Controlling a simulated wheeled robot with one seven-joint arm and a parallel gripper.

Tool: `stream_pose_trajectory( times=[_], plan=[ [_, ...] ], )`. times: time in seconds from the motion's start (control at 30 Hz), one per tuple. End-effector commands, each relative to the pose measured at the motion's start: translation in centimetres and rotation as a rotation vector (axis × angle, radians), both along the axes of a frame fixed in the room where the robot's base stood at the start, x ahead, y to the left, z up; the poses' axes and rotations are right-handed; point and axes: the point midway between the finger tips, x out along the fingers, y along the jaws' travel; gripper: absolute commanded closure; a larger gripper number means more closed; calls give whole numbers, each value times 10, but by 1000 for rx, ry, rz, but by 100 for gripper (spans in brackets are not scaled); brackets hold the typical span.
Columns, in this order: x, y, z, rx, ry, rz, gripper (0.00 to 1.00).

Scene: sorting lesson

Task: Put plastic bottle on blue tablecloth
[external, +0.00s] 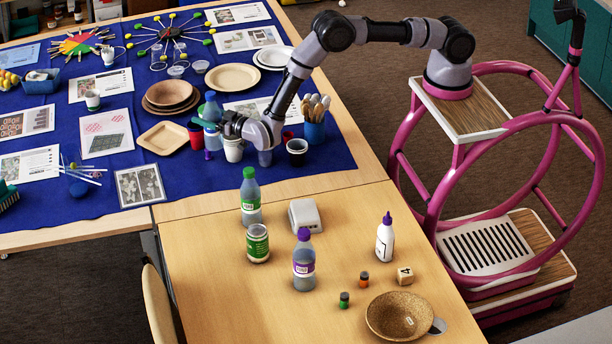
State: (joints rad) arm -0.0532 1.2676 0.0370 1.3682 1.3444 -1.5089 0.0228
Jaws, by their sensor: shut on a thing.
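A plastic bottle with a blue cap (210,106) is at my gripper (213,124), over the blue tablecloth (100,190) among the cups. My gripper is shut on this bottle, which looks upright. The gripper hides part of it, and I cannot tell whether its base touches the cloth. On the bare wooden table stand a green-capped bottle (250,198) and a purple-capped bottle (304,262), both upright and away from my gripper.
A white cup (233,150), a black cup (297,151) and a holder with brushes (314,130) crowd the gripper. Plates (163,138) lie to the left. A jar (258,244), glue bottle (385,240) and bowl (399,316) stand on the wooden table. Its front left is clear.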

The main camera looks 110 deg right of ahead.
Motion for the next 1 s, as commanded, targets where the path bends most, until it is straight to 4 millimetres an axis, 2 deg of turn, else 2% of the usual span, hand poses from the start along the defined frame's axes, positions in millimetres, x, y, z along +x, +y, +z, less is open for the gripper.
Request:
stream_pose_trajectory(
  times=[0.07, 0.27, 0.5, 0.67, 0.9, 1.0],
  plan=[
    [0, 0, -11, 1, -1, 0, 77],
    [0, 0, -25, 2, -1, 0, 77],
    [0, 0, -66, 1, -1, 0, 77],
    [0, 0, -78, 1, -2, 0, 77],
    [0, 0, -112, 2, -1, 0, 77],
    [0, 0, -117, 1, -3, 0, 77]
  ],
)
